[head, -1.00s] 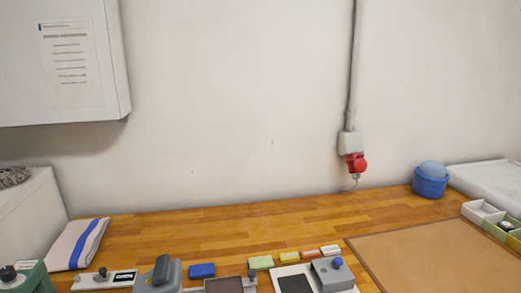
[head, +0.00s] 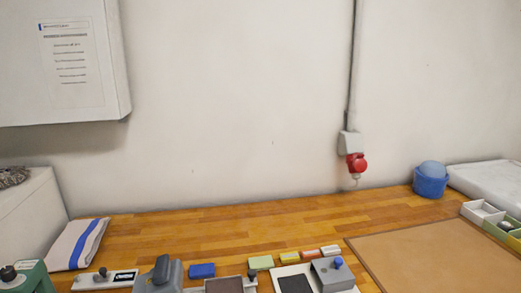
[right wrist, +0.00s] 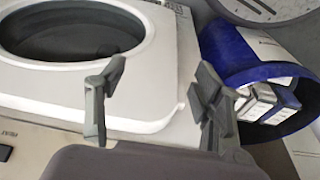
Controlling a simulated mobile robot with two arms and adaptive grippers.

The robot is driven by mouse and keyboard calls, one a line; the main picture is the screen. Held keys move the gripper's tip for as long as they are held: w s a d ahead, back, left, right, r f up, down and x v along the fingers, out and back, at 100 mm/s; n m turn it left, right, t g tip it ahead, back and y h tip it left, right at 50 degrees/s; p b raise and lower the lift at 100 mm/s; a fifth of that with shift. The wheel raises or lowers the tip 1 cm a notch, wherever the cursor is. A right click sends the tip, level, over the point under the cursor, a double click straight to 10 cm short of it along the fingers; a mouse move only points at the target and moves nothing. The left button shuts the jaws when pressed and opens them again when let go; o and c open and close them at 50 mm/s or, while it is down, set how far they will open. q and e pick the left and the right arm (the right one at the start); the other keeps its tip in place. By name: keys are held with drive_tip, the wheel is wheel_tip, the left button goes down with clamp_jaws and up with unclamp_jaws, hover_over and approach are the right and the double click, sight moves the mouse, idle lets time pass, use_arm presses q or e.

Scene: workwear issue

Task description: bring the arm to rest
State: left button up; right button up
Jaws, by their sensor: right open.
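My right gripper (right wrist: 158,100) shows in the right wrist view with its two dark fingers apart. Nothing is between the fingers. It is in front of a pale machine (right wrist: 160,75) with a round dark opening (right wrist: 75,32). I cannot tell whether the fingers touch it. Neither gripper nor arm shows in the head view.
The bench's back strip is largely clear.

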drive_tip(key=s+d+f+g, duration=0.1)
drive_tip(key=s+d+f, duration=0.2)
drive_tip(key=s+f, duration=1.4)
drive_tip(key=shift+s+f, duration=0.35)
drive_tip(key=shift+f, duration=0.25)
drive_tip(key=shift+d, duration=0.1)
drive_tip(key=shift+c, duration=0.6)
